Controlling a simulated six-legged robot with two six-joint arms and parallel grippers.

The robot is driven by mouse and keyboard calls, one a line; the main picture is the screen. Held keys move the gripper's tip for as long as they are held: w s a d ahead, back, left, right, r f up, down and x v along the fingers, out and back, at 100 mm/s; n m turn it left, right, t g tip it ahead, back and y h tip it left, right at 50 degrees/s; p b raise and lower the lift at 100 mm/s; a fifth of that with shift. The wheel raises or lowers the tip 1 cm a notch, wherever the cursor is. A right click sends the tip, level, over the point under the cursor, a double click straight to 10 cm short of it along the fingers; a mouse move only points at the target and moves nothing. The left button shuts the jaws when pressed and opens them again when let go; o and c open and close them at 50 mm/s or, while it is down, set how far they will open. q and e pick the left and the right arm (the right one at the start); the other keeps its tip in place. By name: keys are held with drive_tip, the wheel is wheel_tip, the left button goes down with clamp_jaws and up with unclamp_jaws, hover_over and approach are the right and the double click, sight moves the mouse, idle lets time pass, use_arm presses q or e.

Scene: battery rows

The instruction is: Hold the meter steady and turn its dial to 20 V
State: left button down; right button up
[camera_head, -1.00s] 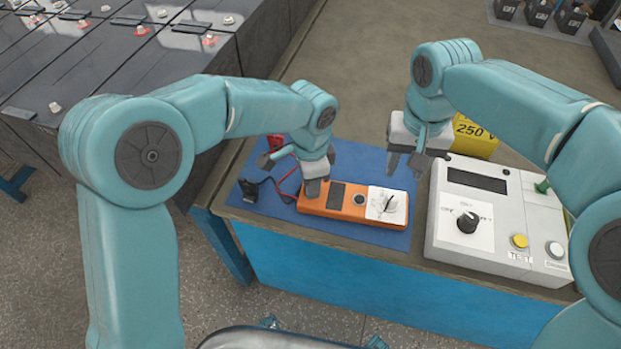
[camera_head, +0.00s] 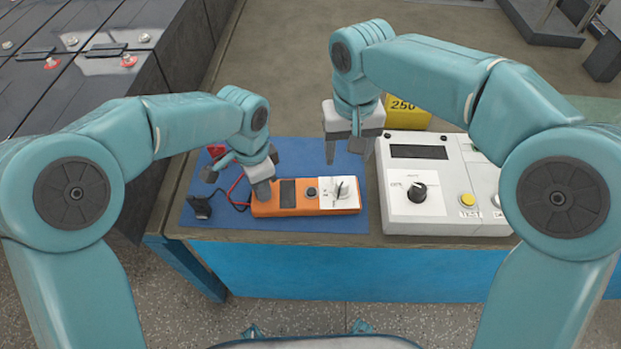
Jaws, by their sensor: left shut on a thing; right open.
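The orange meter (camera_head: 302,209) lies flat on a blue mat (camera_head: 306,150). It has a dark display, a dark round button and a white dial plate. The dial (camera_head: 339,190) is at its right end; its exact setting is too small to read. My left gripper (camera_head: 262,188) is shut on the meter's left end. My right gripper (camera_head: 346,152) is open and empty, pointing down above the mat behind the dial, apart from the meter. A red and a black lead run from the meter's left end.
A black clip (camera_head: 200,207) and a red clip (camera_head: 217,152) lie on the mat's left side. A white tester (camera_head: 450,210) with a black knob stands close on the right. A yellow 250 box (camera_head: 407,113) is behind it. Battery rows (camera_head: 100,70) fill the left.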

sight(342, 183)
wheel_tip(342, 183, down, 11)
drive_tip(key=n, duration=2.6)
drive_tip(key=shift+s+a+n, duration=0.1)
drive_tip(key=shift+n, duration=0.2)
drive_tip(key=c, duration=1)
